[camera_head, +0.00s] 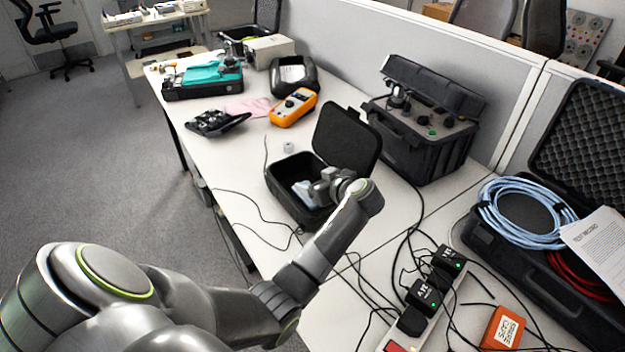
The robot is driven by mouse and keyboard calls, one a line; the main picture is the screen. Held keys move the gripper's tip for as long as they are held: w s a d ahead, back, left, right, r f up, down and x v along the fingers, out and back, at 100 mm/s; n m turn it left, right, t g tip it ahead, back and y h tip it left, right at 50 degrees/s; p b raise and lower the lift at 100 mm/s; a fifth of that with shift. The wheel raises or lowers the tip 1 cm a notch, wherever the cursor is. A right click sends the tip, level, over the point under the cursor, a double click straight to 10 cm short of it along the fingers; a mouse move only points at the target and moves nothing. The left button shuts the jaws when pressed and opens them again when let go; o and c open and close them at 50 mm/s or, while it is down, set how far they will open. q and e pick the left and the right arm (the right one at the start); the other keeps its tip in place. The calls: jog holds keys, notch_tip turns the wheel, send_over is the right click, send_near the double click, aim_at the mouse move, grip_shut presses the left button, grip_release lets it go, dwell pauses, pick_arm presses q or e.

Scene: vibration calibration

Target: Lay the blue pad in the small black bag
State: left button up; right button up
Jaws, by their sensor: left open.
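The small black bag (283,190) stands open on the desk at the middle of the view, its padded lid (348,138) tilted up at the back. The light blue pad (303,193) shows inside the bag, toward its middle, partly covered by my gripper. My left gripper (316,192) reaches into the bag's opening from the right, right beside the pad. It is open. Its fingertips are small and partly hidden, so contact with the pad cannot be told. My right gripper is not in view.
A black instrument case (425,140) stands behind the bag. An orange meter (293,107), a pink cloth (248,106) and a small white cylinder (289,147) lie farther back. Cables and a power strip (425,310) fill the front right. A large open case (500,245) holds blue cable.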

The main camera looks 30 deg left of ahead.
pick_arm(q)
jog(key=v, duration=0.9)
jog(key=shift+d+b, duration=0.3)
jog(key=shift+b, duration=0.1)
